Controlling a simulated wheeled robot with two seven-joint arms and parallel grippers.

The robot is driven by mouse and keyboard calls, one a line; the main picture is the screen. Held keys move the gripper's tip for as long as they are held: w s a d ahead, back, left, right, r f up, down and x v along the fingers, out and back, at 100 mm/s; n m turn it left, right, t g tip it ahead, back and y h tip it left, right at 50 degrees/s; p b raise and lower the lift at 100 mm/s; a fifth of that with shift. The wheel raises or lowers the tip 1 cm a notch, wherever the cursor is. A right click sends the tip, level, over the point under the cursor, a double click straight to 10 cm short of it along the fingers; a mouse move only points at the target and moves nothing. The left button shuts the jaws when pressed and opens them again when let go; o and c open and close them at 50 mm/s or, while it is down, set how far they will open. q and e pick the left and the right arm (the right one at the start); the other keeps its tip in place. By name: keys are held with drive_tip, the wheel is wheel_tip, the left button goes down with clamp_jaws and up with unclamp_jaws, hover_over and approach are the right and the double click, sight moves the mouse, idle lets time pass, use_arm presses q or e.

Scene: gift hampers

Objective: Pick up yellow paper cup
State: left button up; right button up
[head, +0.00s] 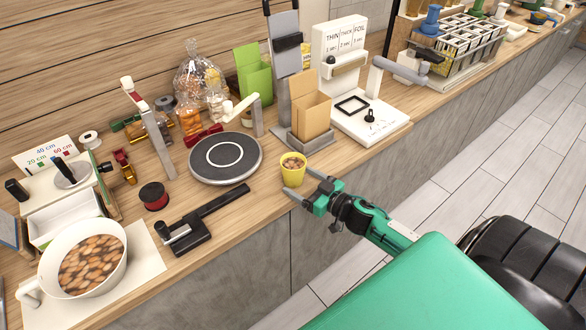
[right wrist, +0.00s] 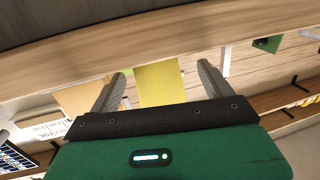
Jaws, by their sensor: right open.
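The yellow paper cup (head: 293,176) stands upright near the front edge of the wooden counter in the head view, with brown pieces in its top. My right gripper (head: 301,184) is open at the cup, reaching in from the front right. In the right wrist view the yellow cup (right wrist: 161,86) shows between the two open fingers (right wrist: 160,74), with a gap on either side. I cannot tell how far the fingertips reach along the cup's sides. My left gripper is not in view.
A brown paper bag (head: 311,112) in a grey holder stands behind the cup. A round dark turntable (head: 225,158) and a black tool (head: 205,220) lie to its left. A white sealer (head: 368,122) stands at the right. The counter's front edge is close to the cup.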

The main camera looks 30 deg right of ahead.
sight(288, 171)
drive_tip(key=shift+w+a, duration=0.1)
drive_tip(key=shift+w, duration=0.35)
drive_tip(key=x, duration=0.1)
drive_tip(key=p+x, duration=0.2)
drive_tip(key=x, duration=0.1)
drive_tip(key=shift+w+d+r, duration=0.25)
drive_tip(key=shift+r, duration=0.15)
drive_tip(key=shift+w+a+f, duration=0.1)
drive_tip(key=shift+w+a, duration=0.05)
drive_tip(key=shift+w, duration=0.25)
drive_tip(key=shift+c, duration=0.4)
drive_tip(key=c, duration=1.1)
